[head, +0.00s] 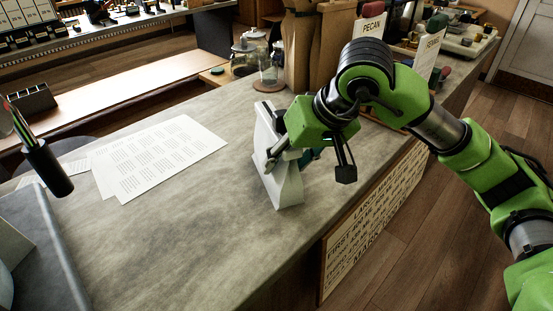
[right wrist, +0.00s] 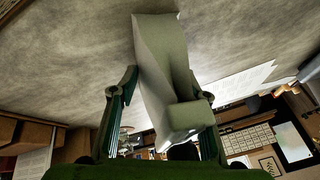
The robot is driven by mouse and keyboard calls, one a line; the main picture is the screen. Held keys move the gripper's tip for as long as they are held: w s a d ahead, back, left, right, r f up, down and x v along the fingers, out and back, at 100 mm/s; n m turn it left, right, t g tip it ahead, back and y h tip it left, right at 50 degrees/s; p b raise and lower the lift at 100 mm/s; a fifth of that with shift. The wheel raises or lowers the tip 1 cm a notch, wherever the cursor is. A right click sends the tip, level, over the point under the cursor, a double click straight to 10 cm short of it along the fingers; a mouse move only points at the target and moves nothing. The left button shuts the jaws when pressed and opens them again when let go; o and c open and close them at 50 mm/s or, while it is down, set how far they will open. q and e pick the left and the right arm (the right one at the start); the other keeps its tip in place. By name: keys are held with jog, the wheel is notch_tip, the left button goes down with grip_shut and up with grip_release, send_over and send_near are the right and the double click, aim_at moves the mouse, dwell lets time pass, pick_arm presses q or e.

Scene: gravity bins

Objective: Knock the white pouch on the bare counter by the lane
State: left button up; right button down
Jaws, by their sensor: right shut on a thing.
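The white pouch (head: 288,190) stands near the front edge of the grey counter (head: 215,190), its tall body leaning slightly left in the head view. My right gripper (head: 305,160) is shut on it from the right side. In the right wrist view the pouch (right wrist: 163,55) sits between the two dark fingers (right wrist: 165,92), its lower end by the counter surface. I cannot tell whether its base touches the counter. Part of the pouch is hidden behind the gripper in the head view. My left gripper is out of view.
Glass jars (head: 268,72) and brown paper bags (head: 305,50) stand behind. A lettered sign board (head: 375,220) hangs on the counter front. The counter left and front-left of the pouch is bare.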

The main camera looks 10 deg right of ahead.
jog(key=shift+r, duration=0.65)
jog(key=shift+r, duration=0.1)
jog(key=shift+r+p, duration=0.45)
jog(key=shift+r, duration=0.35)
